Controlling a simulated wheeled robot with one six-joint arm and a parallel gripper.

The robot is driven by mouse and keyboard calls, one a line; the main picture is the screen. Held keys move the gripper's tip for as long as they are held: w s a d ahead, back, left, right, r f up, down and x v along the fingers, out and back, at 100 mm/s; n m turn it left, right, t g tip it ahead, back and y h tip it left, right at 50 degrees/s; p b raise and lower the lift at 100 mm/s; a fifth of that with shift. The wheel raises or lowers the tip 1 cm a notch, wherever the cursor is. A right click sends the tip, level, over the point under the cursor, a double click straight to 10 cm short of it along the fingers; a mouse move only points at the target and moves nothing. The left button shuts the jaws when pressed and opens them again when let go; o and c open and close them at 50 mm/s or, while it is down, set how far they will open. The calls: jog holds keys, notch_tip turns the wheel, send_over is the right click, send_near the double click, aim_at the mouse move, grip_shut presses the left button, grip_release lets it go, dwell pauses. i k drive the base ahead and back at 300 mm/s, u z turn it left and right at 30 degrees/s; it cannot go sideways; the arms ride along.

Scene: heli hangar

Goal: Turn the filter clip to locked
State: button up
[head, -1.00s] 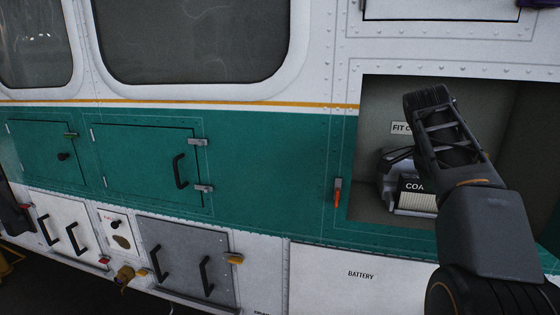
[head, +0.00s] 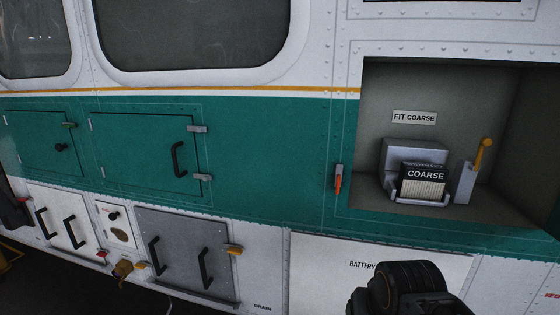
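A filter labelled COARSE (head: 424,183), with a pleated cream face, sits upright in a grey holder (head: 415,153) inside the open bay. To its right, a grey post (head: 465,183) carries a yellow lever (head: 482,156) that points up and leans slightly right. This lever looks like the filter clip; no locked or unlocked marking is readable on it. My gripper is not in view. Only a dark round part of my arm shows at the bottom, below the bay, apart from the filter and lever.
A FIT COARSE label (head: 414,117) is on the bay's back wall. An orange-red handle (head: 338,181) is at the bay's left edge. The BATTERY panel (head: 320,265) lies below, partly hidden by my arm. The space in front of the bay is clear.

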aim_at(486, 142)
jog(key=u, duration=1.9)
jog(key=k, duration=0.85)
jog(key=z, duration=1.5)
jog(key=i, duration=0.5)
